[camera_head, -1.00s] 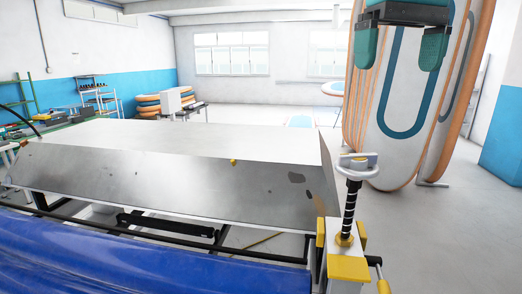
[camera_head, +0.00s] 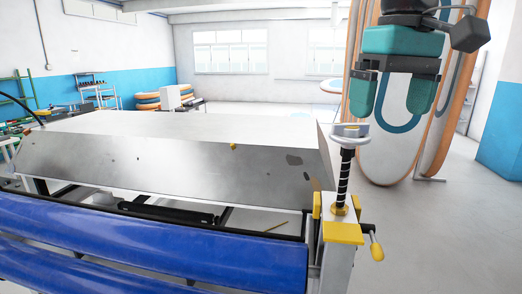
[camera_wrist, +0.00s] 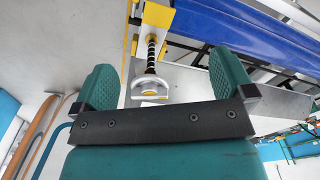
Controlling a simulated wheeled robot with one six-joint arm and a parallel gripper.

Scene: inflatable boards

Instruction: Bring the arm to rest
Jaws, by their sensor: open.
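My gripper (camera_head: 393,98) hangs at the upper right of the head view, in front of the tall standing boards. Its two teal fingers point down and stand wide apart, with nothing between them. In the wrist view my gripper (camera_wrist: 160,92) is also open and empty. A clamp handle (camera_head: 350,132) with a grey grip on a dark threaded rod stands at the machine's right corner, left of and below the gripper in the head view. In the wrist view the clamp handle (camera_wrist: 150,88) appears between the fingers but farther off, apart from them.
A metal-topped machine (camera_head: 150,160) with blue rollers (camera_head: 150,225) fills the front left. Its corner post has a yellow bracket (camera_head: 343,233) and a side crank (camera_head: 376,247). Tall white and orange boards (camera_head: 385,150) stand behind the gripper. Grey floor is open at the right.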

